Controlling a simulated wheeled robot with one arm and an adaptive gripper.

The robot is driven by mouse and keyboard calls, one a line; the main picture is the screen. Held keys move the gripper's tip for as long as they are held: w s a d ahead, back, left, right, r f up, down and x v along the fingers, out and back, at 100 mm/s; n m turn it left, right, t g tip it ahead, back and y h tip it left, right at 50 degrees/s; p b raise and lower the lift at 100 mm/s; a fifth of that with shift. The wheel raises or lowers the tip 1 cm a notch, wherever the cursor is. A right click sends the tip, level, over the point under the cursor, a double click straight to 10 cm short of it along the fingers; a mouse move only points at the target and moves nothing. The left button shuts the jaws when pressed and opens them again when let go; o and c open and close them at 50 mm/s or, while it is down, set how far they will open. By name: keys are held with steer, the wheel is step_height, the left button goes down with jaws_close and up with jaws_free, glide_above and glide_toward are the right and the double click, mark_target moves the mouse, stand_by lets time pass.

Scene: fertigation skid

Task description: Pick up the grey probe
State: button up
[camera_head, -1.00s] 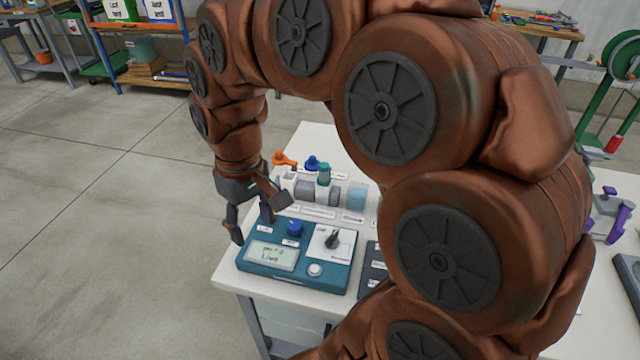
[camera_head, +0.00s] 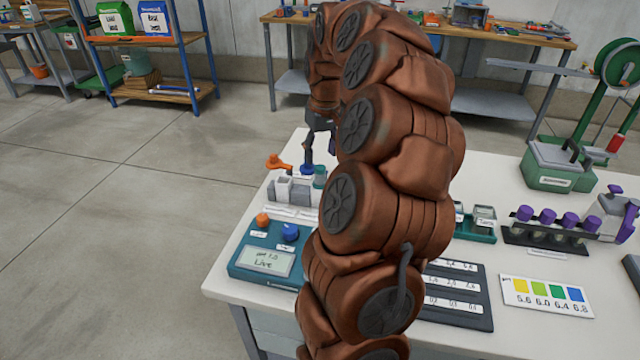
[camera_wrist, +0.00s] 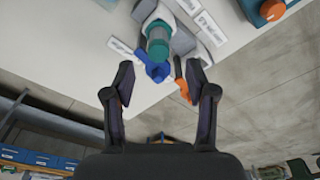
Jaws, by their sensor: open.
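I cannot pick out the grey probe for certain. A holder row (camera_head: 292,192) with white and grey blocks stands on the bench; grey parts (camera_wrist: 183,42) show at it in the wrist view. By it are an orange-handled piece (camera_head: 276,162), a blue piece (camera_head: 307,170) and a teal cylinder (camera_head: 320,177). My gripper (camera_head: 319,152) is open and empty above the far end of this row. In the wrist view the blue piece (camera_wrist: 157,70) and teal cylinder (camera_wrist: 158,42) lie beyond the gap between my fingers (camera_wrist: 162,95). The orange piece (camera_wrist: 182,86) is near the right finger.
A teal meter (camera_head: 264,262) with orange and blue knobs stands at the bench's front left, partly behind my arm. A dark tray (camera_head: 455,294), colour chart (camera_head: 546,297), purple-capped rack (camera_head: 545,236) and green box (camera_head: 560,165) stand to the right. Floor left of the bench is clear.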

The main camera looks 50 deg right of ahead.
mark_target(320, 167)
steer(key=shift+w+d+f+p, duration=0.1)
steer(key=shift+f+p, duration=0.1)
steer(key=shift+f, duration=0.85)
steer(key=shift+w+f+p, duration=0.15)
steer(key=shift+f, duration=0.9)
steer(key=shift+w+d+f+p, duration=0.1)
steer(key=shift+f+p, duration=0.1)
steer(key=shift+f, duration=0.85)
jaws_close()
